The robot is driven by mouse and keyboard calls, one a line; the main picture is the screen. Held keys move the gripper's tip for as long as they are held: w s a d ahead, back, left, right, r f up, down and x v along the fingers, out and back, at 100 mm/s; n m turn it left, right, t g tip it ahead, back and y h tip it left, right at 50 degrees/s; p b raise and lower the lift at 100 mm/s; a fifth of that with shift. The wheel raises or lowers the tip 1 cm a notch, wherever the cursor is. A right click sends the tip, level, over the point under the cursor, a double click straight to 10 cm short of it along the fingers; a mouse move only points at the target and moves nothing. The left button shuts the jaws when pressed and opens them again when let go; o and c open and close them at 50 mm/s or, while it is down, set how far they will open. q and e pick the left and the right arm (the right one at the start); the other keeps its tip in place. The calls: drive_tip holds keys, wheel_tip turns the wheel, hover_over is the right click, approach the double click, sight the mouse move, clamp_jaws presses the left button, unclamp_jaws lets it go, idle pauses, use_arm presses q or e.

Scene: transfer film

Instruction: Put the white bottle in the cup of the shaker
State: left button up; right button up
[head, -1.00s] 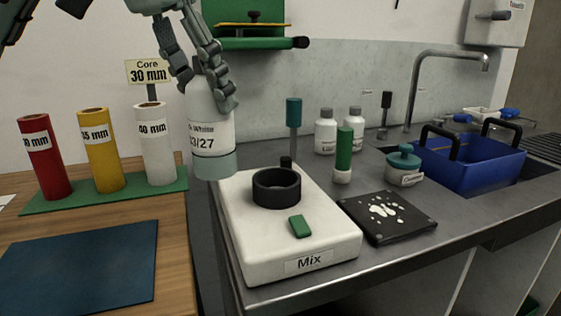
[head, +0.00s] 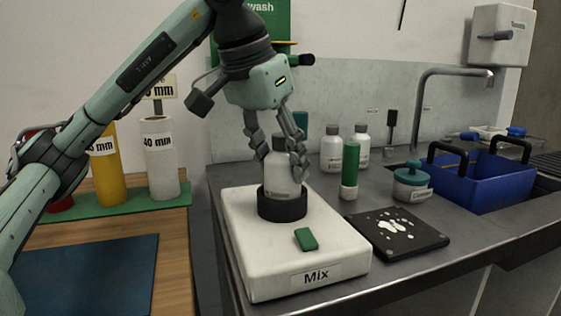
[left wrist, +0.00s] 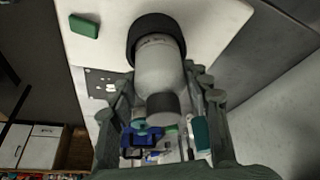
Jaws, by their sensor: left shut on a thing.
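The white bottle (head: 282,180) with a grey cap stands upright with its lower part inside the black ring-shaped cup (head: 283,208) of the shaker (head: 255,250), a white block labelled "Mix". My left gripper (head: 279,160) points down and is shut on the bottle's upper part. In the left wrist view the bottle (left wrist: 160,68) sits between the fingers, with its base end within the black cup (left wrist: 137,32). The bottle's bottom is hidden by the cup wall. My right gripper is not in view.
A green button (head: 306,239) is on the shaker's front. To the right are a black plate with white spots (head: 398,234), a green-capped tube (head: 350,168), a teal-lidded jar (head: 411,184) and a blue basket (head: 478,178). Colored rolls, including a white one (head: 159,158), stand at left.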

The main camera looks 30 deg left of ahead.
use_arm(q)
drive_tip(key=shift+f, duration=0.1)
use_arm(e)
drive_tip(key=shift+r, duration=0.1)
use_arm(q)
drive_tip(key=o, duration=1.3)
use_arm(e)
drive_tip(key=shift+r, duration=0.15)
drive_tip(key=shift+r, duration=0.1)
use_arm(q)
drive_tip(key=p+v, duration=0.1)
drive_tip(key=v, duration=0.5)
drive_tip(key=shift+r+p, duration=0.3)
drive_tip(key=shift+r, duration=0.1)
drive_tip(key=p, duration=0.1)
approach(276, 139)
drive_tip(key=shift+w+d+f, duration=0.1)
drive_tip(key=shift+f, duration=0.6)
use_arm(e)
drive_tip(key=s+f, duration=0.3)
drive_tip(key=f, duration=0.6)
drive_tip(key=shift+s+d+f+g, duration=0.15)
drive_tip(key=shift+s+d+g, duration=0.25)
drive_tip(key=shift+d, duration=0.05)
